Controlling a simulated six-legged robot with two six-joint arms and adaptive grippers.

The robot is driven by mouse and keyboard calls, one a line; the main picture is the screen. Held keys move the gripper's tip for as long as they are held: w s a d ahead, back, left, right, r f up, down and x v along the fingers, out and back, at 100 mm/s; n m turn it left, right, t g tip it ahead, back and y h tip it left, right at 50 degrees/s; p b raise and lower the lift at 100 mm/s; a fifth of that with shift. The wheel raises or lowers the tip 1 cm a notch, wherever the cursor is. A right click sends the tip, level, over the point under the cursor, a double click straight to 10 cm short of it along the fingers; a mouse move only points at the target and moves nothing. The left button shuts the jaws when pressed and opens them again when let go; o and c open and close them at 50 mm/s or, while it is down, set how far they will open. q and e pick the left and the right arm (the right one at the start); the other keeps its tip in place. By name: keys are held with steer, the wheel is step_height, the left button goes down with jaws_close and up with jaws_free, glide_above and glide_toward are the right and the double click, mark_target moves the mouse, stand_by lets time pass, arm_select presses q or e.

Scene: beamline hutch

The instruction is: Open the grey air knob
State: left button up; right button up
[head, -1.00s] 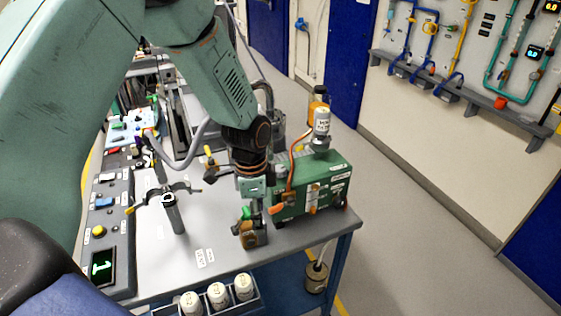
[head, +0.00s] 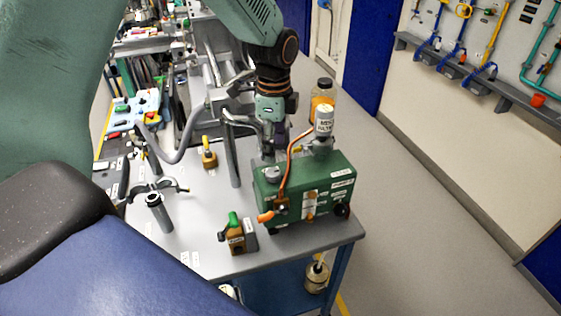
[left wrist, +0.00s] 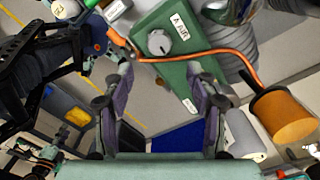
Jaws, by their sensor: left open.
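The grey air knob (head: 272,173) is on the top of the green box (head: 322,187), near its left end. In the left wrist view the round grey knob (left wrist: 158,42) sits beside a white label that seems to read AIR. My left gripper (head: 272,150) is above and just behind the knob in the head view; its fingertips are partly hidden. In the left wrist view the left gripper (left wrist: 160,78) has its two fingers spread wide, with nothing between them and the knob beyond the tips. My right gripper is not in view.
An orange hose (head: 285,168) runs across the green box. A white-labelled cylinder (head: 324,121) and an amber bottle (head: 322,96) stand by its back. A green-handled brown block (head: 235,236) sits in front left. A metal post (head: 232,155) stands left of the gripper.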

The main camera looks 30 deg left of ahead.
mark_target(272, 172)
arm_select(q)
steer(key=f, duration=0.1)
steer(key=a+f, duration=0.1)
steer(key=f, duration=0.1)
steer(key=shift+s+a+f, duration=0.15)
steer(key=shift+a, duration=0.2)
steer(key=f, duration=0.1)
steer(key=d+f+p, duration=0.1)
steer(key=f, duration=0.1)
steer(key=shift+s+d, duration=0.1)
steer(key=shift+d, duration=0.05)
steer(key=shift+d+f, duration=0.15)
steer(key=shift+f, duration=0.45)
steer(key=shift+a+f, duration=0.3)
steer(key=shift+a, duration=0.4)
steer(key=shift+d+r, duration=0.2)
steer(key=shift+d, duration=0.4)
steer(key=c, duration=0.5)
steer(key=shift+a+f, duration=0.1)
steer(key=shift+a, duration=0.15)
steer(key=c, duration=0.6)
